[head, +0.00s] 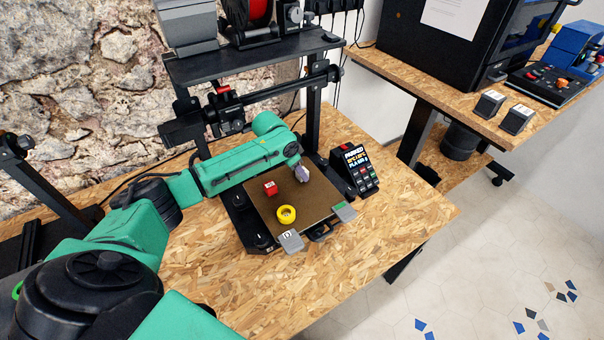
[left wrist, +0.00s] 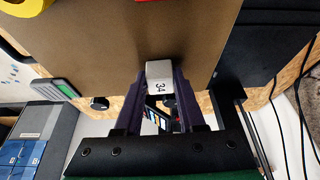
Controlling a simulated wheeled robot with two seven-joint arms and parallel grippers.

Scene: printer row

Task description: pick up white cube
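A small white cube (left wrist: 160,78) with "34" on one face shows in the left wrist view, at the brown print bed (left wrist: 110,40). The dark purple fingers of my left gripper (left wrist: 160,85) lie against both sides of it, shut on it. I cannot tell whether the cube touches the bed. In the head view my left gripper (head: 302,173) points down over the far right part of the print bed (head: 315,205), and the cube is not clearly visible there. My right gripper is not in view.
The printer's gantry (head: 250,98) stands behind, and a control panel (head: 355,170) is on the right. The wooden table (head: 400,225) is clear at right.

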